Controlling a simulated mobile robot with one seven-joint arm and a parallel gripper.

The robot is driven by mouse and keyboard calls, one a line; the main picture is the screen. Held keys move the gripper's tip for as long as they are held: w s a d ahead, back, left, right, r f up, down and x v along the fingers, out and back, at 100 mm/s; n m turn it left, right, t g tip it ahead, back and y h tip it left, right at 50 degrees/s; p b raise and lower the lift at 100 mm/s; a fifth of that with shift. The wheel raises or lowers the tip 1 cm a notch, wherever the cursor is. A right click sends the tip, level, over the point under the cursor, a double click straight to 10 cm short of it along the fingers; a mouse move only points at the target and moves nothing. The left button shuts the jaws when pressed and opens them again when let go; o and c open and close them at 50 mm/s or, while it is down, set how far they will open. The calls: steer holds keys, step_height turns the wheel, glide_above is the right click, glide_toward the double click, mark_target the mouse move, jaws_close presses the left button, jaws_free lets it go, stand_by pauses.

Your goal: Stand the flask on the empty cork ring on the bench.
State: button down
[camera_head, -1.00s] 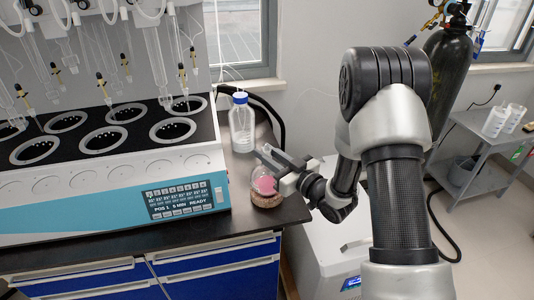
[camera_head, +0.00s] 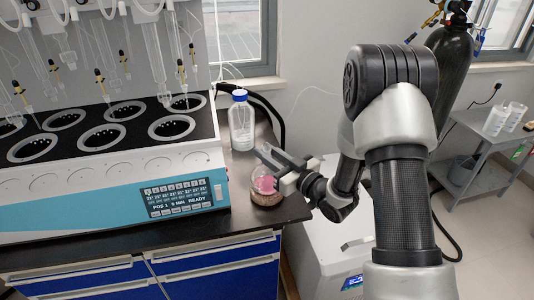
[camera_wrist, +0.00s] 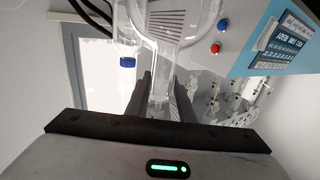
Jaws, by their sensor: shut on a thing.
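The flask (camera_head: 264,184) is a small clear round vessel with pink contents. It is upright at the right end of the dark bench, directly over the brown cork ring (camera_head: 267,198). Its bottom appears to rest in the ring, though I cannot tell for certain that it bears on it. My gripper (camera_head: 277,163) is shut on the flask's neck from the right. In the wrist view the clear neck (camera_wrist: 160,90) runs between the two dark fingers, and the ring is not clearly seen.
A blue-capped bottle (camera_head: 241,122) stands behind the flask on the bench (camera_head: 235,222). The multi distiller (camera_head: 110,170), with its glassware, fills the left side. The bench's right edge is close to the ring. A grey side table (camera_head: 480,140) stands at the right.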

steer(key=shift+f, duration=0.1)
steer(key=c, duration=1.5)
jaws_free()
steer(key=shift+o, duration=0.2)
steer(key=shift+s+d, duration=0.1)
steer(key=v, duration=1.7)
steer(key=shift+b, duration=0.35)
